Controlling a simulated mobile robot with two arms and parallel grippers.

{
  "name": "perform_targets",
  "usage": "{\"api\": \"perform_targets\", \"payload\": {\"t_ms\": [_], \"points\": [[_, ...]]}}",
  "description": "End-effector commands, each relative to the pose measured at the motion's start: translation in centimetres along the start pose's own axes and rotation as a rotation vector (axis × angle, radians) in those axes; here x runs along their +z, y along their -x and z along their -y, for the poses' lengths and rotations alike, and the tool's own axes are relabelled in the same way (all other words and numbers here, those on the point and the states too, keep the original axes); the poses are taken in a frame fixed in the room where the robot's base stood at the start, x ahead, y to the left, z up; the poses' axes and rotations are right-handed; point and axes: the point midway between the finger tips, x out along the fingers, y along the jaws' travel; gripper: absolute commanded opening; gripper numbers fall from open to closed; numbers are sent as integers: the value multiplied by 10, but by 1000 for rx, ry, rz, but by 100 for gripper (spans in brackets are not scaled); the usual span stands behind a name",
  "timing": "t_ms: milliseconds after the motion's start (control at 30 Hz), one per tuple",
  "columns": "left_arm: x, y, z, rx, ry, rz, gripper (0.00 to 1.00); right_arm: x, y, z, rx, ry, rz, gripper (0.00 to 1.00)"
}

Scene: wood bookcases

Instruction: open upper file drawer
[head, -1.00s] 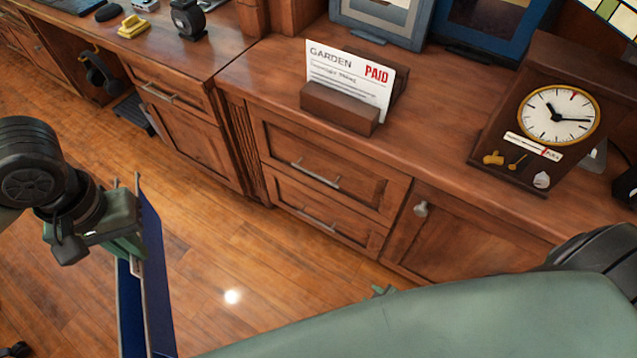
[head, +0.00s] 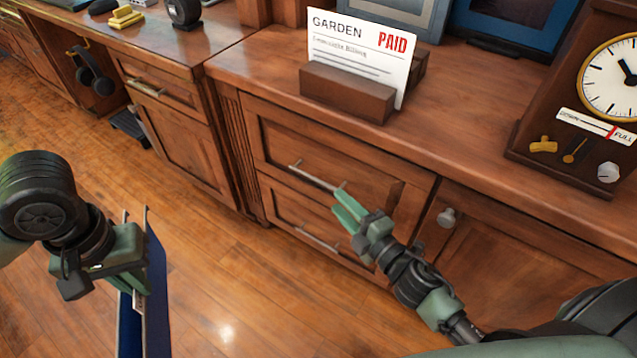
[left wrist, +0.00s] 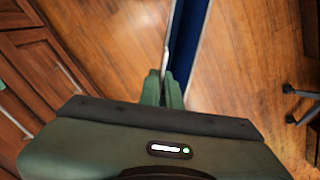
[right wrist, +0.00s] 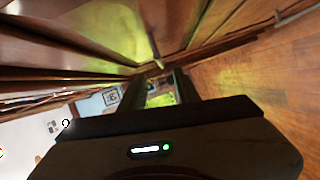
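The upper file drawer (head: 290,142) is closed, a wood front with a silver bar handle (head: 312,175). My right gripper (head: 345,210) is at the right end of this handle, its fingers pointing toward the drawer front. Its fingers stand apart in the right wrist view (right wrist: 163,85), with no handle clearly between them; whether it touches the handle I cannot tell. My left gripper (head: 138,270) is shut on a blue hanging file folder (head: 155,310), which hangs over the floor; its blue edge also shows in the left wrist view (left wrist: 188,40).
A lower drawer with its own bar handle (head: 317,238) sits below, closed. A cabinet door with a knob (head: 447,217) is to the right. On the countertop stand a card holder (head: 345,92) with a PAID card and a clock (head: 560,120). Open wood floor (head: 230,285) lies in front.

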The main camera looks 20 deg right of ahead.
Motion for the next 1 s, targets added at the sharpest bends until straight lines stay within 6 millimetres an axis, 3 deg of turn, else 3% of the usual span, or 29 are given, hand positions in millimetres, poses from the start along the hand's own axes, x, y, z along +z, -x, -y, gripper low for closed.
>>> {"api": "perform_targets", "payload": {"t_ms": [300,500,933,1000], "points": [[0,-4,0,0,0,0,0,0,-65,0,2,0,-1,32],[0,-6,0,0,0,0,0,1,-92,1,0,-2,1,32],[0,-7,0,0,0,0,0,0,-101,0,-2,-3,1,32],[0,-7,0,0,0,0,0,0,-101,1,-2,-3,1,12]]}}
